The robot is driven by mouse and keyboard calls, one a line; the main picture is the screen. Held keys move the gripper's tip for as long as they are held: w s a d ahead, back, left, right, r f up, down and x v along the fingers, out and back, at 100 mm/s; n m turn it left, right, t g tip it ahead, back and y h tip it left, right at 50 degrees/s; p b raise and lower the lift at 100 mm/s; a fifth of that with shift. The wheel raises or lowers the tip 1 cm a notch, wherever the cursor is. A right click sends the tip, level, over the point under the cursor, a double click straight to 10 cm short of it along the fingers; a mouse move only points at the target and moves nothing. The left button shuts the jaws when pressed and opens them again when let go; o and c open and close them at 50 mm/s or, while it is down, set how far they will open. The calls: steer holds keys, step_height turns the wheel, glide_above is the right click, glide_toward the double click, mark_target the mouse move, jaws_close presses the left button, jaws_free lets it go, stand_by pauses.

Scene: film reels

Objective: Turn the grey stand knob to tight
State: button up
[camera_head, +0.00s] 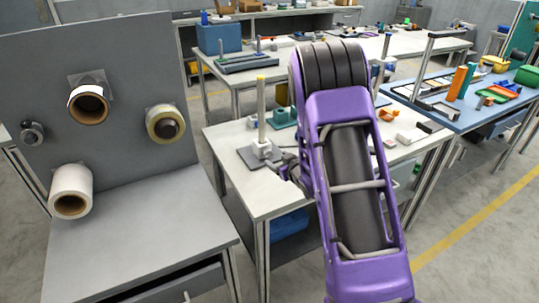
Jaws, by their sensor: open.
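A stand (261,104) with a pale upright post and a yellow tip stands on the white table just left of my arm. It has a dark grey base plate (248,160) and a light grey block (263,149) at the foot of the post. My gripper (282,161) is small in view, low over the table at the right side of this block, and open. I cannot tell whether it touches the stand. The grey knob cannot be made out clearly; it may be hidden by the gripper or the block.
My purple arm covers the middle of the table. A green part (283,117) sits behind the stand. Orange and white pieces (389,115) lie right of the arm. A grey panel (120,60) with rolls and a small grey fitting (32,132) stands at left.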

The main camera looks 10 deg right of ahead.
mark_target(269, 154)
steer(key=x, duration=0.8)
steer(key=shift+w+a+f, duration=0.1)
steer(key=shift+w, duration=0.05)
jaws_close()
